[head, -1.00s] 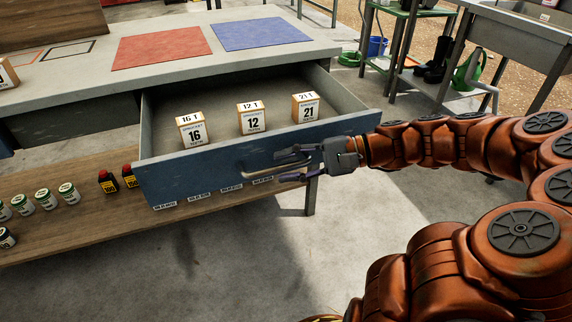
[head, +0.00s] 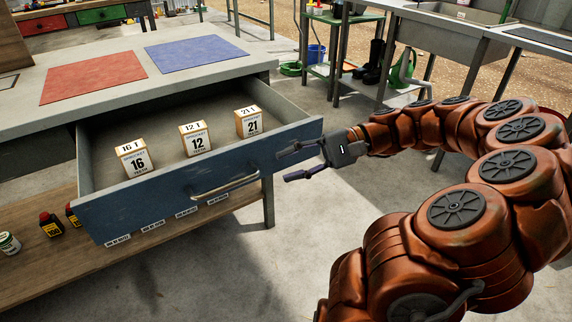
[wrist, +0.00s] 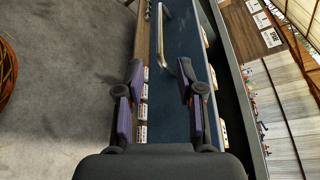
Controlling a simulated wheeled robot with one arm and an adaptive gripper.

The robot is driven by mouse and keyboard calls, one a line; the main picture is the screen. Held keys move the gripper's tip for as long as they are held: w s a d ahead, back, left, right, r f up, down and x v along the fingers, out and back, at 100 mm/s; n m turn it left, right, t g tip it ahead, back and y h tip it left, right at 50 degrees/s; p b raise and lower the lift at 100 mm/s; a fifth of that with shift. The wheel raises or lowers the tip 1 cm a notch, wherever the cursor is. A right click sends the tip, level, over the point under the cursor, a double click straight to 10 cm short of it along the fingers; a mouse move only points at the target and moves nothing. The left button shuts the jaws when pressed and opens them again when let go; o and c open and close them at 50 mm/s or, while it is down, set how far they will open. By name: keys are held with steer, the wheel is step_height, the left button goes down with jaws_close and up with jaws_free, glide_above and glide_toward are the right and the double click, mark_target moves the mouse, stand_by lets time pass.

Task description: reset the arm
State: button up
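My gripper (head: 296,163) is open and empty in the head view, in front of the right end of the pulled-out blue drawer (head: 150,203). Its fingers are apart from the drawer handle (head: 222,187), which lies to their left. In the wrist view the two fingers of my gripper (wrist: 160,95) are spread wide with nothing between them, and the handle (wrist: 165,40) shows ahead of them. The drawer holds three boxes: the 16 box (head: 134,158), the 12 box (head: 196,139) and the 21 box (head: 249,122).
A red mat (head: 93,77) and a blue mat (head: 195,54) lie on the workbench top (head: 150,95). Dark bottles (head: 50,224) and a jar (head: 9,243) stand on the lower wooden shelf (head: 40,270). A sink (head: 445,30) stands at the back right. The concrete floor before the drawer is clear.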

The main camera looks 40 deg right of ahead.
stand_by(0.4)
steer(key=s+a+r+n+g+h+p, duration=0.3)
steer(key=a+r+g+p, duration=0.15)
steer(key=a+p, duration=0.35)
steer(key=s+a+r+n+g+h+p, duration=0.2)
steer(key=s+a+r+n+g+p, duration=0.1)
steer(key=a+r+p, duration=0.4)
steer(key=s+d+r+n+h+p, duration=0.1)
steer(key=s+r+n+h+p, duration=0.3)
steer(key=s+r+h+p, duration=0.5)
steer(key=s+r+p, duration=0.1)
steer(key=s+p, duration=0.1)
steer(key=p, duration=0.6)
steer(key=shift+s+d+n+p, duration=0.15)
steer(key=shift+d+n+p, duration=0.15)
steer(key=shift+n, duration=0.1)
